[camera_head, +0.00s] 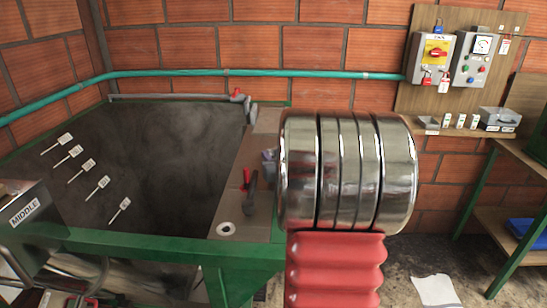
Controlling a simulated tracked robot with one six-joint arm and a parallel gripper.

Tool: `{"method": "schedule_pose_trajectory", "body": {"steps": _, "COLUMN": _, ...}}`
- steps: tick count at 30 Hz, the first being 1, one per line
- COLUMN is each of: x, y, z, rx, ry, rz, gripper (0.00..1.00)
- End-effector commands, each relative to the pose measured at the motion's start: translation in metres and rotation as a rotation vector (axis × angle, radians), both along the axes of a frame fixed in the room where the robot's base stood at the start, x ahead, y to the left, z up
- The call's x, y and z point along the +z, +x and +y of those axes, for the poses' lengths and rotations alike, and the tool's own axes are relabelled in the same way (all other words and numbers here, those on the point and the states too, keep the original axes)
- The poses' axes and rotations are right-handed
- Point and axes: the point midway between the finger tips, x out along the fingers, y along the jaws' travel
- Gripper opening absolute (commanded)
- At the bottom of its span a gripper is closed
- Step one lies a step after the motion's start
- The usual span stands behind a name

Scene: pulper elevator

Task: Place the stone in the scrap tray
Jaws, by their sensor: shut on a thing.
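My gripper is not seen in this view; my own large ribbed metal arm section and red bellows fill the middle and hide what is behind them. I cannot make out the stone anywhere. A small grey metal tray (499,118) with a label on its front sits on the wooden shelf at the right. I cannot read the label, so I cannot tell whether it is the scrap tray.
A dark pit (165,160) with a green frame (150,243) lies at the left, with several white tags on its wall. A ledge (240,205) beside it bears a dark handled object (250,190). Control boxes (430,58) hang at the back right. White paper (436,290) lies on the floor.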

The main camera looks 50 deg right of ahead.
Motion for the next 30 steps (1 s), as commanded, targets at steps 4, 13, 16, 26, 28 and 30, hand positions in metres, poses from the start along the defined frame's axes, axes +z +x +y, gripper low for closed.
{"method": "schedule_pose_trajectory", "body": {"steps": 4, "x": -0.0031, "y": -0.0002, "z": -0.0003, "rx": -0.001, "ry": -0.002, "rz": -0.001, "gripper": 0.05}}
{"method": "schedule_pose_trajectory", "body": {"steps": 13, "x": -0.0047, "y": -0.0006, "z": -0.0007, "rx": -0.002, "ry": -0.002, "rz": -0.001, "gripper": 0.29}}
{"method": "schedule_pose_trajectory", "body": {"steps": 16, "x": -0.0045, "y": -0.0007, "z": -0.0008, "rx": -0.002, "ry": -0.002, "rz": -0.001, "gripper": 0.36}}
{"method": "schedule_pose_trajectory", "body": {"steps": 26, "x": -0.0045, "y": -0.0008, "z": -0.0009, "rx": -0.002, "ry": -0.001, "rz": -0.002, "gripper": 0.46}}
{"method": "schedule_pose_trajectory", "body": {"steps": 28, "x": -0.0037, "y": -0.0007, "z": -0.001, "rx": -0.002, "ry": -0.002, "rz": -0.001, "gripper": 0.46}}
{"method": "schedule_pose_trajectory", "body": {"steps": 30, "x": -0.0023, "y": -0.0013, "z": -0.0007, "rx": -0.002, "ry": -0.002, "rz": -0.001, "gripper": 0.46}}
